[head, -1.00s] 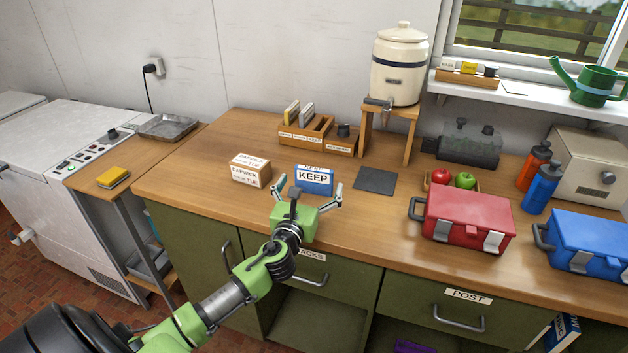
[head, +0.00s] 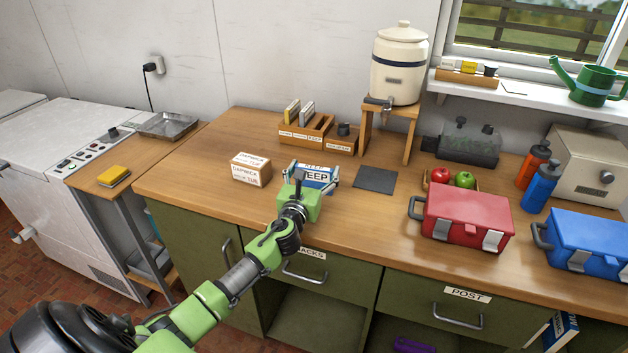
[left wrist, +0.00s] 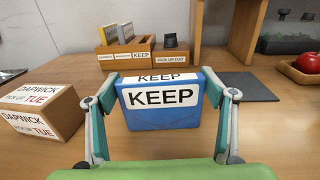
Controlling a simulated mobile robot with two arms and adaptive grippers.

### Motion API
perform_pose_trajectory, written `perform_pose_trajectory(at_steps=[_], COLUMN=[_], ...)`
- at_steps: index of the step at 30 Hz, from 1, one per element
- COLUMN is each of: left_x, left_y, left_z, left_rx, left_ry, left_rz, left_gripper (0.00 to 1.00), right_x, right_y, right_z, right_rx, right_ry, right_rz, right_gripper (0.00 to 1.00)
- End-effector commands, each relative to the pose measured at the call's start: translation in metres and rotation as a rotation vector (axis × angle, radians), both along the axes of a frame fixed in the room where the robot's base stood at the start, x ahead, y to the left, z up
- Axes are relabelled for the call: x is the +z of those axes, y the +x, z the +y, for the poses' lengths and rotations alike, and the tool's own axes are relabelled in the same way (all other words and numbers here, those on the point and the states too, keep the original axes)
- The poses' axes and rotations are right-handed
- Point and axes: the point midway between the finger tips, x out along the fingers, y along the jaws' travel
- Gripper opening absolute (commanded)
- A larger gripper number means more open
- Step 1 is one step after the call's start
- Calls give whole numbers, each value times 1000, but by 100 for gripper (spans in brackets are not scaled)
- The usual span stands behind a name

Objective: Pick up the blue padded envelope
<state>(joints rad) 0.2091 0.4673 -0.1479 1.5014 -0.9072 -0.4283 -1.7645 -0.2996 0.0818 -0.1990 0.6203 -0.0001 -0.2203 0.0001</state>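The blue padded envelope (head: 318,175), with a white KEEP label, stands on the wooden counter near its front middle. In the left wrist view the envelope (left wrist: 160,112) is straight ahead. My left gripper (head: 312,180) is open, its fingers (left wrist: 160,95) spread one on each side of the envelope's edges. In the head view the green gripper body hides the envelope's lower part. My right gripper is in neither view.
A brown DAPWICK box (head: 250,170) stands to the left of the envelope. A dark flat mat (head: 376,180) lies to the right, and a red toolbox (head: 468,218) beyond it. Behind is a wooden organizer (head: 318,135). Counter space around the envelope is mostly clear.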

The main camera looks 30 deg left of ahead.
Motion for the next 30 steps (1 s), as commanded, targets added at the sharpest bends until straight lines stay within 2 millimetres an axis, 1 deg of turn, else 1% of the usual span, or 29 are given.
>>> perform_pose_trajectory(at_steps=[10, 14, 17, 20, 23, 28, 30], left_x=[1, 6, 17, 37, 56, 93, 97], left_y=[0, 0, 0, 0, -18, -51, -69], left_z=[0, 1, 0, 1, 1, 1, 1], left_rx=[0, 1, -1, -1, -3, -4, -4], left_ry=[0, 0, 2, 6, 6, 7, 6], left_rz=[0, -1, -3, -5, -2, -1, 2], left_gripper=[56, 56, 56, 56, 56, 56, 56], right_x=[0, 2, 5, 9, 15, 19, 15], right_y=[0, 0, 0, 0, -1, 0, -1], right_z=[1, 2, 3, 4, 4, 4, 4], right_rx=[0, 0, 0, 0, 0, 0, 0], right_ry=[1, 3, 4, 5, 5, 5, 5], right_rz=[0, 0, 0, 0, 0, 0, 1], right_gripper=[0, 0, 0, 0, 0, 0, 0])
